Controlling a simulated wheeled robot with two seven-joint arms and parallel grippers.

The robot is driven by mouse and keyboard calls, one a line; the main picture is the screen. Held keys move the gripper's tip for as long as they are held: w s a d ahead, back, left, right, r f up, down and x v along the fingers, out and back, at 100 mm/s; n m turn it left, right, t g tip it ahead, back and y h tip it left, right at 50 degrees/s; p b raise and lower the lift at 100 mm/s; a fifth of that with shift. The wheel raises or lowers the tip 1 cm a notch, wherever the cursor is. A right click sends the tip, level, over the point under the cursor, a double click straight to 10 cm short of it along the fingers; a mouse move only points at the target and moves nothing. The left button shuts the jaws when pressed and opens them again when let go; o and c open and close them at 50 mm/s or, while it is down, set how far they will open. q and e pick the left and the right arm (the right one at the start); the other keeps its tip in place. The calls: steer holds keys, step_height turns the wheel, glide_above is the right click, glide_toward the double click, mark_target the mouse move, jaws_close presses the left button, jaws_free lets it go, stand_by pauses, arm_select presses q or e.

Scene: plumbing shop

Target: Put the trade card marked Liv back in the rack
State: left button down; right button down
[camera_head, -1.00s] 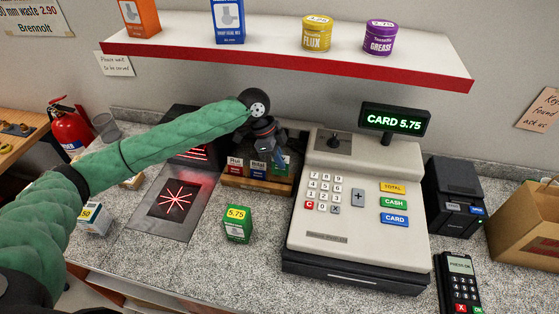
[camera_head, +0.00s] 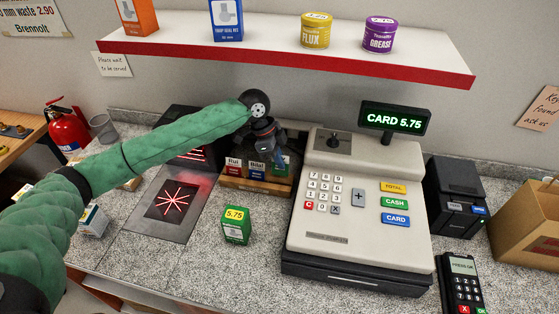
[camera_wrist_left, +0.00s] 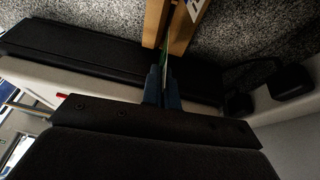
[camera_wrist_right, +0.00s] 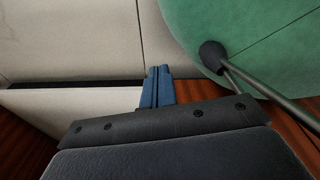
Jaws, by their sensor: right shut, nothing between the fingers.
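The wooden card rack (camera_head: 257,187) stands left of the till, holding a red-topped card marked Rul (camera_head: 233,165) and a blue-topped card (camera_head: 257,168). My left gripper (camera_head: 279,160) points down at the rack's right part. In the left wrist view its blue fingers (camera_wrist_left: 163,86) are shut on a thin green-edged card (camera_wrist_left: 166,55), whose end lies between the rack's wooden bars (camera_wrist_left: 180,28). I cannot read its name or tell whether it touches the rack floor. My right gripper (camera_wrist_right: 158,84) is shut and empty in its wrist view, away from the rack.
The till (camera_head: 357,205) stands close right of the rack. A green box (camera_head: 236,225) sits in front, and the scanner plate (camera_head: 171,203) lies to the left. A red-edged shelf (camera_head: 290,58) hangs above the arm. A green rounded surface (camera_wrist_right: 245,35) is near the right gripper.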

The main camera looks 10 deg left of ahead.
arm_select(q)
steer(key=shift+f+b, duration=0.3)
steer(key=shift+f, duration=0.5)
steer(key=shift+f+b, duration=0.25)
steer(key=shift+b, duration=0.2)
steer(key=shift+f, duration=0.4)
steer(key=shift+f+b, duration=0.35)
steer(key=shift+f, duration=0.65)
steer(key=c, duration=1.6)
jaws_free()
arm_select(e)
steer(key=w+a, duration=0.2)
steer(key=w, duration=0.4)
steer(key=shift+w+a+r, duration=0.2)
steer(key=shift+a+r, duration=0.1)
steer(key=shift+r, duration=0.15)
